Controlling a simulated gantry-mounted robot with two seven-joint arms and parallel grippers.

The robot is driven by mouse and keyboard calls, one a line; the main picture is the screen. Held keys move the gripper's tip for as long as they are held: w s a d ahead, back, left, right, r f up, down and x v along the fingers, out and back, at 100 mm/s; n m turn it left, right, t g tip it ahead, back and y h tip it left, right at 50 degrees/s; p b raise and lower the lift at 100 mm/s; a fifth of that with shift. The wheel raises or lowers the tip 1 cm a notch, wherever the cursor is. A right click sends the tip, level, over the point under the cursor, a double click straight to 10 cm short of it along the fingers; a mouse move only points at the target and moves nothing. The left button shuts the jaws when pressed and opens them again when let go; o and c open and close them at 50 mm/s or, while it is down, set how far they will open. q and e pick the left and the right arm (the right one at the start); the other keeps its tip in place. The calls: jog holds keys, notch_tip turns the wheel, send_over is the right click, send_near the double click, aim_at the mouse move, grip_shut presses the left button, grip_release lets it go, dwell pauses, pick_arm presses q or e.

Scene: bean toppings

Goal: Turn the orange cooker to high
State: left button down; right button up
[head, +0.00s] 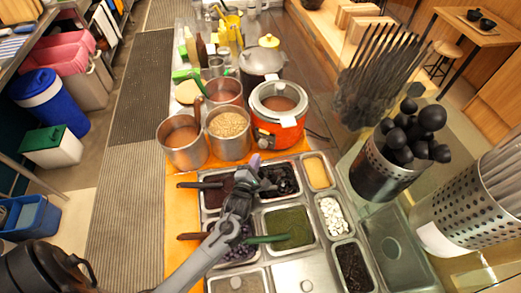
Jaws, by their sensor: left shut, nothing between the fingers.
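The orange cooker (264,126) stands behind the topping trays, with a steel rim, a reddish-brown filling and a white tag on its front. Its control is too small to make out, so its setting cannot be told. My left gripper (255,162) is shut and empty. It is over the back of the topping trays, in front of the cooker and a little left of its middle in the picture. I cannot tell whether its tips touch the cooker. My right gripper is not in view.
Steel pots (184,157) stand left of the cooker, and a lidded grey pot (261,61) stands behind it. Topping trays (318,171) with several ladle handles lie below my left gripper. A perforated holder of black ladles (370,178) stands to the right.

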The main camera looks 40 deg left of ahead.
aim_at(267, 144)
pick_arm(q)
jog(key=shift+w+a+f+b, duration=0.15)
jog(key=shift+w+b, duration=0.35)
jog(key=shift+w, duration=0.55)
jog(key=shift+w+a+r+b, duration=0.15)
jog(key=shift+w+b, duration=0.35)
jog(key=shift+w, duration=0.6)
jog(key=shift+w+a+f+b, duration=0.1)
jog(key=shift+w+a+b, duration=0.3)
jog(key=shift+w, duration=0.65)
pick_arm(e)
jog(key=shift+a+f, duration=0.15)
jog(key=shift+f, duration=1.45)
pick_arm(q)
jog(key=shift+d+f, duration=0.1)
jog(key=shift+d, duration=0.05)
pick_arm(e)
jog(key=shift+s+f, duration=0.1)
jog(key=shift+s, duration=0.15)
pick_arm(q)
jog(key=shift+s+f, duration=0.1)
jog(key=shift+f, duration=0.05)
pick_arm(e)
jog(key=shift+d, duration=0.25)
